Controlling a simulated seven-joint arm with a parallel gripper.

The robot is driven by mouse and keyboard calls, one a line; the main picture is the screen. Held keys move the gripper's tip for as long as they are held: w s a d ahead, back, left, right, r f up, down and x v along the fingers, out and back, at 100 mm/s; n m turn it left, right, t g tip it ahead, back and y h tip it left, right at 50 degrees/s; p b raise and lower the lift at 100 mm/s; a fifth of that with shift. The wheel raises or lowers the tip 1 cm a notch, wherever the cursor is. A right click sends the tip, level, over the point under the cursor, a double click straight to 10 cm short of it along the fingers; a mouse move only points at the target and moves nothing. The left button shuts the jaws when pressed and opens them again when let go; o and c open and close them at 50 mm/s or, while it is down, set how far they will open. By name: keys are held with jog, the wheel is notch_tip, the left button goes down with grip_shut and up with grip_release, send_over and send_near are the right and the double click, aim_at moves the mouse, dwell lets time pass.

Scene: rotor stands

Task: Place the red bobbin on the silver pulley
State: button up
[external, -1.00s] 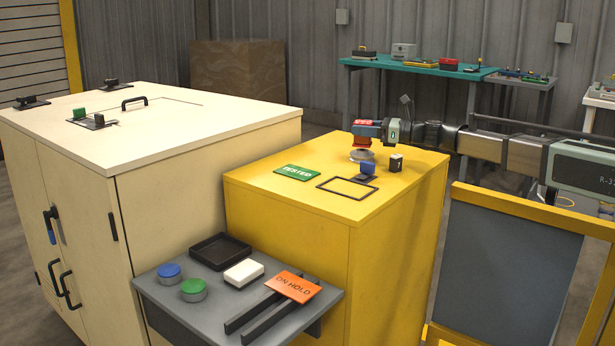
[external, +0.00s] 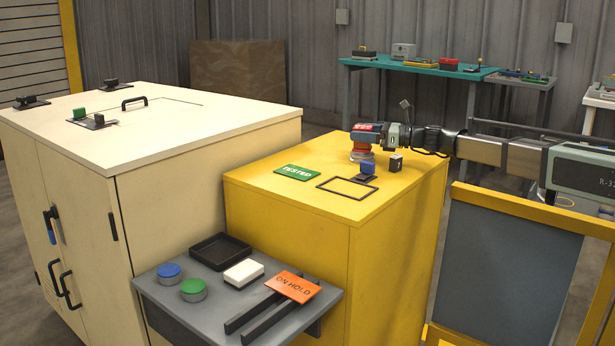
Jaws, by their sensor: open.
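The silver pulley (external: 358,159) is on top of the yellow cabinet (external: 262,196), near its back. The red bobbin (external: 361,151) sits on the pulley, directly beneath my gripper. My gripper (external: 363,140) is at the bobbin from above, with its jaws open. Its fingers and the upper part of the bobbin overlap in this view, so I cannot tell whether they touch.
A blue block (external: 368,168) on a dark base and a small black-and-white block (external: 396,163) stand close to the pulley. A black frame outline (external: 347,186) and a green TESTED plate (external: 297,172) lie on the cabinet top.

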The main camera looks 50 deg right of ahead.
jog(key=shift+r, duration=0.15)
jog(key=shift+s+d, duration=0.1)
jog(key=shift+s, duration=0.25)
jog(key=v, duration=1.1)
jog(key=shift+s, duration=0.15)
